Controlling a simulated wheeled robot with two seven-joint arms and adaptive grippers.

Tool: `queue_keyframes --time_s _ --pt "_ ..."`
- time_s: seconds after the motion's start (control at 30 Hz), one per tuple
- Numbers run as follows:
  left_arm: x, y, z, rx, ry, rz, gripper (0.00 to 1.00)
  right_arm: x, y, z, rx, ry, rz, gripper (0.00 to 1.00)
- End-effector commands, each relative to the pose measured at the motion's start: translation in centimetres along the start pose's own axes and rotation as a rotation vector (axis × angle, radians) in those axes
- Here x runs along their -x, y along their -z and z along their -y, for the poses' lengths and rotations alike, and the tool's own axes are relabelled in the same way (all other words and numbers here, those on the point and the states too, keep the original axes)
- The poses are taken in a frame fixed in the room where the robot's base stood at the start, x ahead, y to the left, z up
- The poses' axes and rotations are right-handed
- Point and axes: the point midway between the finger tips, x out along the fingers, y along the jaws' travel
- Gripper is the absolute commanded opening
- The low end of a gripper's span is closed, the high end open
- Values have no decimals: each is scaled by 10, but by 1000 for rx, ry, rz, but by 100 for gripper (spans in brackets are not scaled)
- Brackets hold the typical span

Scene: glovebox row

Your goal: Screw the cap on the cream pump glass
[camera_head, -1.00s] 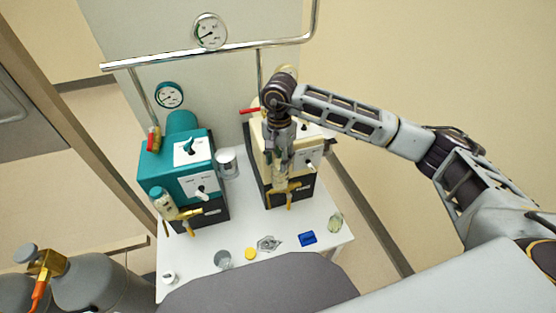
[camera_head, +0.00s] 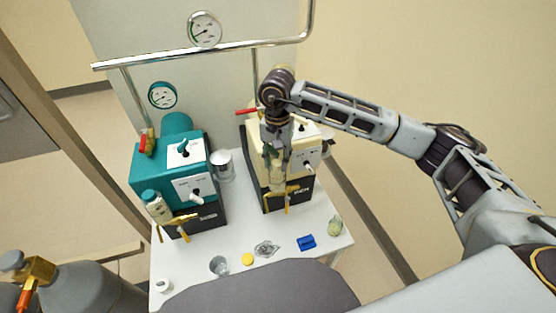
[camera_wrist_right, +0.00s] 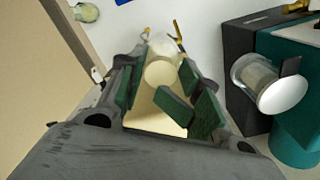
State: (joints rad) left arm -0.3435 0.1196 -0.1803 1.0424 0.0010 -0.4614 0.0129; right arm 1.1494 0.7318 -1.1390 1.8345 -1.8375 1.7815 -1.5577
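The cream pump (camera_head: 253,150) stands at the back right of the white table. My right gripper (camera_head: 276,160) points down in front of it, over the pump's glass (camera_head: 277,184), which hangs upright above a brass fitting. In the right wrist view a round cream cap (camera_wrist_right: 160,73) sits between the green-padded fingertips of my right gripper (camera_wrist_right: 161,76). The fingers look closed on its sides. The pale glass (camera_wrist_right: 163,44) shows just beyond the cap. Whether the cap's thread is engaged is hidden. My left gripper is out of view.
A teal pump (camera_head: 160,170) with its own teal-capped glass (camera_head: 155,205) stands to the left. A clear cup (camera_head: 219,265), yellow disc (camera_head: 248,259), blue block (camera_head: 306,242) and small greenish flask (camera_head: 335,226) lie along the front of the table (camera_head: 240,230). Gas cylinders (camera_head: 75,285) stand at lower left.

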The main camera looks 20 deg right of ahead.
Motion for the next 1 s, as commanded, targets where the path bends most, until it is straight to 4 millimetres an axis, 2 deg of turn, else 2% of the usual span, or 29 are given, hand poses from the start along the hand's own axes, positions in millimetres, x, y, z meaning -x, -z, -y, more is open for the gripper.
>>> queue_keyframes --time_s 0.33,0.7,1.0 --pt "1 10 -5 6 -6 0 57 -1 0 1 121 2 -1 38" --pt "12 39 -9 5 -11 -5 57 -1 0 0 222 0 -1 38" --pt "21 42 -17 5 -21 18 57 -1 0 0 304 -1 -1 38"
